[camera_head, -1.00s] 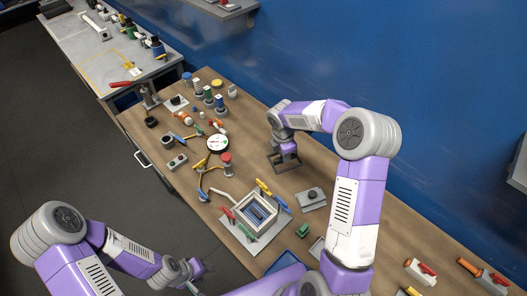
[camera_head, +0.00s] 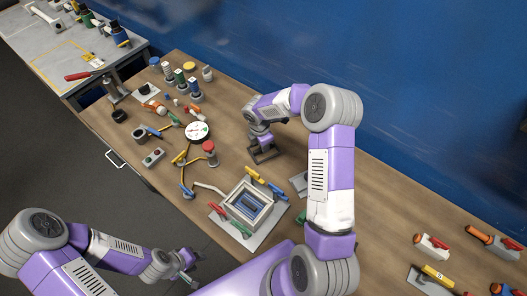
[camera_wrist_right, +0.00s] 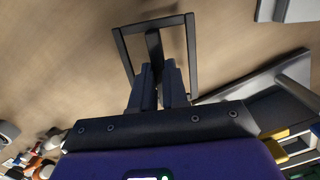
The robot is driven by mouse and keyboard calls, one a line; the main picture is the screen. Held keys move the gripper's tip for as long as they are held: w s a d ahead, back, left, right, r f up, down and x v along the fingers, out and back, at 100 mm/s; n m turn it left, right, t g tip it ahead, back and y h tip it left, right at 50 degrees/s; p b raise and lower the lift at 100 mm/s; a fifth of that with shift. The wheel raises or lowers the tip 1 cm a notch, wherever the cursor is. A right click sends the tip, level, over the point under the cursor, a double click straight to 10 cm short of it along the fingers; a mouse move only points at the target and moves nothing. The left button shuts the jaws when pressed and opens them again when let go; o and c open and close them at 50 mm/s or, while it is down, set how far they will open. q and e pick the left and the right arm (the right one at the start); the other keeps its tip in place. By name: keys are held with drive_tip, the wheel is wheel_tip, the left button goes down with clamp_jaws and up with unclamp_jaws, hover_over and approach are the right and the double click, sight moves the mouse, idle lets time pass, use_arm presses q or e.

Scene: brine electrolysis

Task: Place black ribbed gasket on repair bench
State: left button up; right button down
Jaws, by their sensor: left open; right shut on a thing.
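A black rectangular frame, which I take for the gasket (camera_wrist_right: 191,45), shows in the right wrist view; its ribs are too small to tell. My right gripper (camera_wrist_right: 158,84) is shut on its middle bar. In the head view the gasket (camera_head: 268,156) is below my right gripper (camera_head: 262,141), over the rear of the brown table; whether it touches is unclear. My left gripper (camera_head: 188,262) is open and empty beside the table's front edge. A grey bench (camera_head: 48,58) with yellow floor-style outlines stands at the upper left, possibly the repair bench.
The brown table (camera_head: 385,215) carries a white-framed cell (camera_head: 268,213) with coloured clips, a round gauge (camera_head: 198,132), and several bottles and connectors at the left. A blue wall (camera_head: 400,80) closes off the back.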

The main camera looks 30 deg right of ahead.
sight(260, 149)
drive_tip(key=shift+w+f, duration=0.1)
drive_tip(key=shift+f, duration=1.85)
drive_tip(key=shift+f, duration=0.1)
drive_tip(key=c, duration=1.1)
unclamp_jaws()
drive_tip(key=shift+c, duration=0.2)
drive_tip(key=r, duration=0.4)
drive_tip(key=a+r, duration=0.1)
drive_tip(key=r, duration=0.7)
drive_tip(key=shift+a+r+p, duration=0.1)
drive_tip(key=shift+a+p, duration=0.15)
drive_tip(key=shift+p, duration=0.1)
drive_tip(key=shift+r, duration=0.1)
